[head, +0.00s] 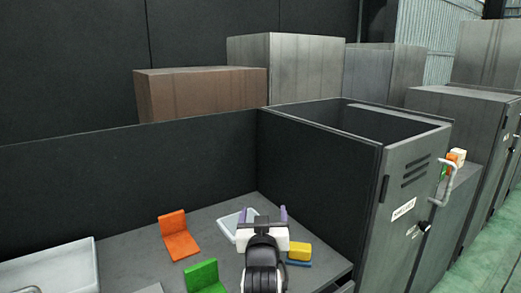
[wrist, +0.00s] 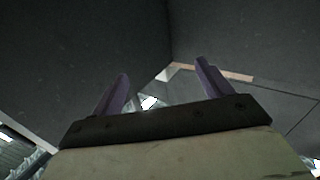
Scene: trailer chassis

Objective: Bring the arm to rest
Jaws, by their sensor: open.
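My gripper (head: 262,216) is above the grey work surface in the head view, near its back right corner. Its two purple fingers stand apart with nothing between them. In the wrist view my gripper (wrist: 160,88) also shows spread, empty fingers, with dark panels beyond them. The white wrist body and black arm link hide part of the surface below.
An orange bracket (head: 179,236), a green bracket (head: 204,277), a pale tray (head: 232,224) and a yellow block (head: 298,251) lie on the surface (head: 135,252). A grey bin (head: 48,268) is at left. A tall, open-topped dark cabinet (head: 330,190) stands close at right.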

